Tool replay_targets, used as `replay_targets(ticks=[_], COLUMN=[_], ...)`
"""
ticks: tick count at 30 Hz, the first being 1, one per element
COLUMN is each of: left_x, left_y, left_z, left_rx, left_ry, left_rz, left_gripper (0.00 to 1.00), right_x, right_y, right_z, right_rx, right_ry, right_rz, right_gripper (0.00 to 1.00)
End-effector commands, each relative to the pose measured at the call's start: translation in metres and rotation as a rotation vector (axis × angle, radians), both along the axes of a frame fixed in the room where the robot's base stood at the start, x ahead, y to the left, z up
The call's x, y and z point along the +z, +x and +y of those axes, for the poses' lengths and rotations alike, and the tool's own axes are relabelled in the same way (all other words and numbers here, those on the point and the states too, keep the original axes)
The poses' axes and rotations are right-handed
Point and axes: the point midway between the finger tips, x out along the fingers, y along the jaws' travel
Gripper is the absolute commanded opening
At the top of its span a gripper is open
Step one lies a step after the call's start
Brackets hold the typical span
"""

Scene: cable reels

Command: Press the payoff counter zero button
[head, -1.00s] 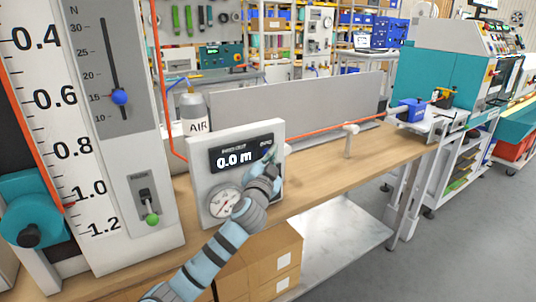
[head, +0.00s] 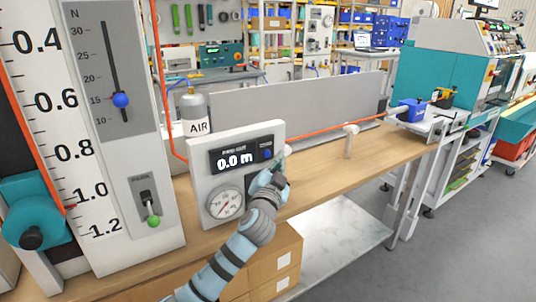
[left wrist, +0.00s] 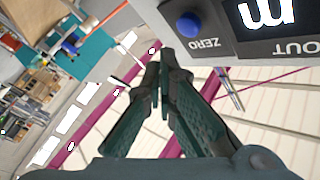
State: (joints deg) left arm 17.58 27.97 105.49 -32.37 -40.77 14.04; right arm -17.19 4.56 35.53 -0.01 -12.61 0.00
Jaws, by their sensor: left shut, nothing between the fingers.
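The payoff counter (head: 237,140) is a light grey box on the wooden bench, and its display reads 0.0 m. Its blue zero button (head: 267,153) sits at the right of the display. In the left wrist view the blue zero button (left wrist: 189,24) shows at the top, with the word ZERO upside down beside it. My left gripper (head: 281,160) is in front of the counter's right edge, below and right of the button. In the left wrist view my left gripper (left wrist: 164,60) is shut and empty, with its tips apart from the button. My right gripper is not in view.
A round gauge (head: 225,204) is on the counter's lower face. A tall scale panel with a blue knob (head: 121,100) stands at left. An AIR bottle (head: 195,115) stands behind the counter. An orange cable (head: 320,136) runs right over a white post (head: 349,140).

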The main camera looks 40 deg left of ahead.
Motion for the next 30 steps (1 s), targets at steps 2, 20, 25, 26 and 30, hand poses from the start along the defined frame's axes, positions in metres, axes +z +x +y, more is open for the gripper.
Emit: replay_targets(ticks=[2,20,25,26,30], left_x=[0.002,0.001,0.001,0.001,0.001], left_y=[-0.002,-0.01,-0.01,-0.01,-0.01], left_z=[-0.007,-0.032,-0.032,-0.032,-0.032], left_rx=[-0.001,0.001,0.001,0.001,0.001], left_ry=[-0.003,-0.001,-0.001,-0.001,-0.001], left_rz=[0.0,0.0,0.0,0.0,0.0], left_gripper=[0.0,0.0,0.0,0.0,0.0], right_x=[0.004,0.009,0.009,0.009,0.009], right_y=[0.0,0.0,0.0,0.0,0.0], right_z=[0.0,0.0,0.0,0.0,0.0], right_rx=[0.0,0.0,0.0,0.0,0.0], right_ry=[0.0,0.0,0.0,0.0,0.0], right_rz=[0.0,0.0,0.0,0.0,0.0], right_gripper=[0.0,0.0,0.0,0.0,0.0])
